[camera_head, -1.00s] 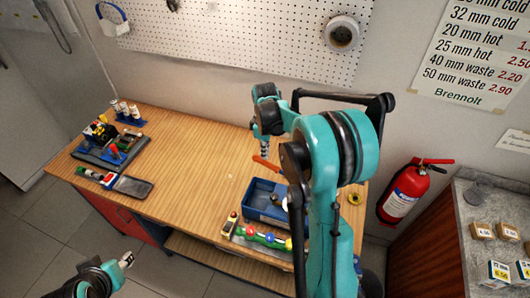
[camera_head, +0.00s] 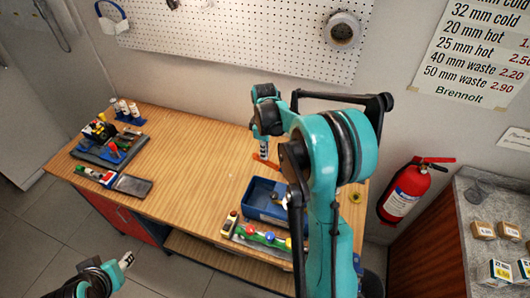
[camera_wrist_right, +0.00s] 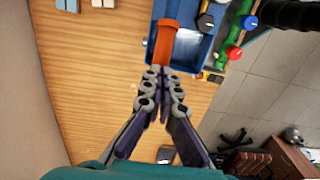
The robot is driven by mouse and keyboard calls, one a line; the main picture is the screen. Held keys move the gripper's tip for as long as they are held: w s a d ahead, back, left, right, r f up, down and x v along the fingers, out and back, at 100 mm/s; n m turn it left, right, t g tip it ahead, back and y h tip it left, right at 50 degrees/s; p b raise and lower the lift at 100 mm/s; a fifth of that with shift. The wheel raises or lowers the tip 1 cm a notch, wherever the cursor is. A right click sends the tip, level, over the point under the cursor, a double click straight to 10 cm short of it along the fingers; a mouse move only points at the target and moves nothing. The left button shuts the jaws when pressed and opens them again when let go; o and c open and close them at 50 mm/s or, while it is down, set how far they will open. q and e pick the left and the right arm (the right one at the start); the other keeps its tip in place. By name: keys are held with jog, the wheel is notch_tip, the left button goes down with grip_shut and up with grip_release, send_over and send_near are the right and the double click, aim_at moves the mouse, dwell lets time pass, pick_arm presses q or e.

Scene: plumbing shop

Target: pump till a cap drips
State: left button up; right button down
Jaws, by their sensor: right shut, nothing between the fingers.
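The blue pump box (camera_head: 266,198) stands at the right part of the wooden bench and also shows in the right wrist view (camera_wrist_right: 196,46). Its orange handle (camera_head: 270,164) sticks out to the left, and shows in the right wrist view (camera_wrist_right: 165,45). My right gripper (camera_head: 263,154) is shut and empty, with its fingertips (camera_wrist_right: 160,72) right at the handle's end; whether they touch cannot be told. A green pipe (camera_head: 256,236) with coloured caps lies in front of the box. My left gripper (camera_head: 127,260) is off the bench's front edge; its jaws are too small to read.
The wooden bench (camera_head: 190,165) is clear in the middle. A tray with tools (camera_head: 108,148) and a dark flat pad (camera_head: 132,186) are at its left. A yellow ring (camera_head: 355,197) lies to the right of my right arm. A fire extinguisher (camera_head: 402,192) hangs on the wall.

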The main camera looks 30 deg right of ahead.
pick_arm(q)
notch_tip(320, 180, down, 9)
jog(key=b, duration=0.9)
pick_arm(e)
notch_tip(320, 180, down, 12)
jog(key=w+a+r, duration=0.1)
jog(key=r+p, duration=0.3)
jog(key=r, duration=0.1)
jog(key=r+p, duration=0.3)
jog(key=r, duration=0.1)
jog(key=s+d+r+p, duration=0.1)
jog(key=r+p, duration=0.1)
jog(key=r, duration=0.2)
jog(key=shift+r+p, duration=0.25)
jog(key=shift+p, duration=0.15)
pick_arm(q)
notch_tip(320, 180, up, 8)
pick_arm(e)
jog(key=shift+f, duration=0.1)
